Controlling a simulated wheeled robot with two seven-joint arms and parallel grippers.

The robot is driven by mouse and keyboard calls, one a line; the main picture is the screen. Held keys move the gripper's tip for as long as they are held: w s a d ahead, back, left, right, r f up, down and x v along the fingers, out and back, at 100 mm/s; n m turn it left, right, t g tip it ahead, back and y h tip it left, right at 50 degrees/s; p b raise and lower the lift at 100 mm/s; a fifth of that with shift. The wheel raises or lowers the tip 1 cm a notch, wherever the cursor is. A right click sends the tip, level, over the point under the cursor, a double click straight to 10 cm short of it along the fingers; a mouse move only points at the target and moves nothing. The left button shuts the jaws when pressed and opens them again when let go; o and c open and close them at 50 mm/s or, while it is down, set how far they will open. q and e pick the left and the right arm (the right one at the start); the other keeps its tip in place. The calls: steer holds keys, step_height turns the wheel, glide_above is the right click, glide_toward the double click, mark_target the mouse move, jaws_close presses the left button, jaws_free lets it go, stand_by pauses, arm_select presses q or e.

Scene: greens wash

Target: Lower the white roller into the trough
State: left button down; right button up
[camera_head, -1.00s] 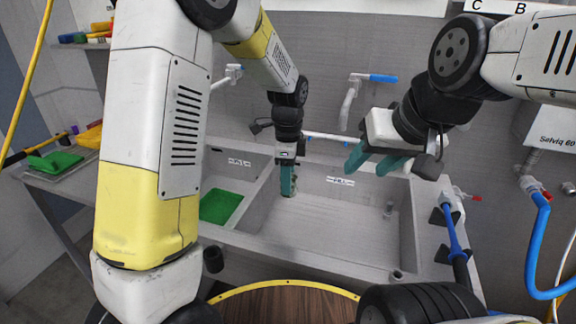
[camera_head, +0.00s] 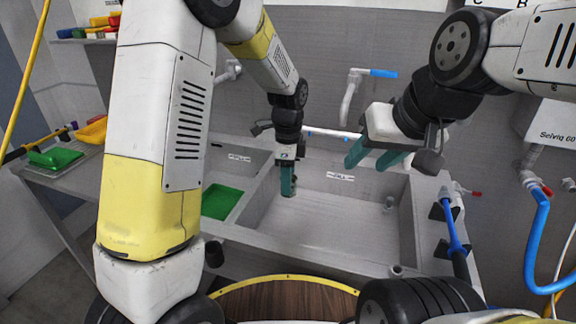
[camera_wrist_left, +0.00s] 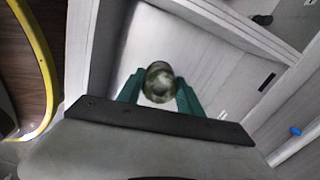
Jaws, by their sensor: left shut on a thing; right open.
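My left gripper (camera_head: 288,181) points down over the left part of the large grey trough (camera_head: 318,222). Its green fingers are shut on a round, shiny, olive-grey thing (camera_wrist_left: 159,82), seen end-on between the fingertips in the left wrist view. In the head view the fingers mostly hide this thing. I see no plainly white roller. I cannot tell whether the held thing touches the trough floor. My right gripper (camera_head: 375,156) is open and empty above the trough's back right.
A tap with a blue handle (camera_head: 383,73) stands behind the trough. A blue-handled tool (camera_head: 451,229) lies on the right rim. A round wooden top (camera_head: 285,302) is in front.

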arm_select(q)
step_height(320, 180, down, 13)
stand_by(2.1)
steer(key=shift+f, duration=2.5)
stand_by(1.3)
steer(key=c, duration=0.7)
jaws_free()
steer(key=shift+r, duration=0.1)
